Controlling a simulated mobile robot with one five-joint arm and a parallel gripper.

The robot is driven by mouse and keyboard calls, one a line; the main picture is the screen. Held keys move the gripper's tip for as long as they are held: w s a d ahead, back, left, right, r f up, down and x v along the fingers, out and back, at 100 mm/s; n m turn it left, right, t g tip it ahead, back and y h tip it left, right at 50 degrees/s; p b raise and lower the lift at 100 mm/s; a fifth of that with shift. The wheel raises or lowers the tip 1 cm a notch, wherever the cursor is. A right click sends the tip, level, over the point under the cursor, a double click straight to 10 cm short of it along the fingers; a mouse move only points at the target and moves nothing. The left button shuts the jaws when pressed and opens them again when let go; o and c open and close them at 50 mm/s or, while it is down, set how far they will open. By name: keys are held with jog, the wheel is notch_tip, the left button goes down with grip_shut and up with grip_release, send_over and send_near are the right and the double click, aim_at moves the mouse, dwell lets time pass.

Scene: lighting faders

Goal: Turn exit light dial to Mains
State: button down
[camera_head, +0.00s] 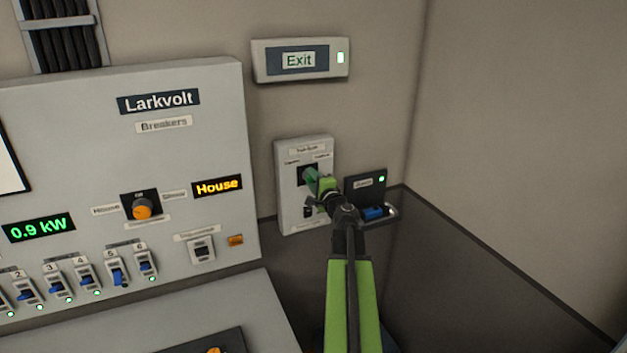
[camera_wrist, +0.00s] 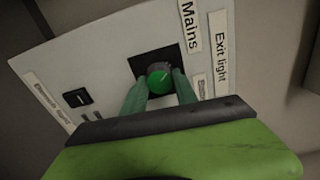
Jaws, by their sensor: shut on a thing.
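The exit light dial (camera_wrist: 160,78) is a round green knob with a pale pointer line, set on a black square of a light wall plate (camera_wrist: 95,58). In the wrist view my gripper (camera_wrist: 160,86) has its two green fingers on either side of the dial, shut on it. The "Mains" label (camera_wrist: 190,25) is beside the black square, and the "Exit light" label (camera_wrist: 221,52) is near the plate's edge. Another small label by the dial is too blurred to read. In the head view my gripper (camera_head: 315,180) reaches the wall plate (camera_head: 290,215) and hides most of the dial.
A lit Exit sign (camera_head: 298,60) is above the plate. A dark box (camera_head: 362,184) with a green light and a metal bar is close to the right. The Larkvolt breaker panel (camera_head: 160,75) fills the left. A black switch (camera_wrist: 77,98) shares the plate.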

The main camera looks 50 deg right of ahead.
jog(key=shift+n, duration=0.4)
jog(key=c, duration=0.9)
grip_release()
jog(key=shift+c, duration=0.2)
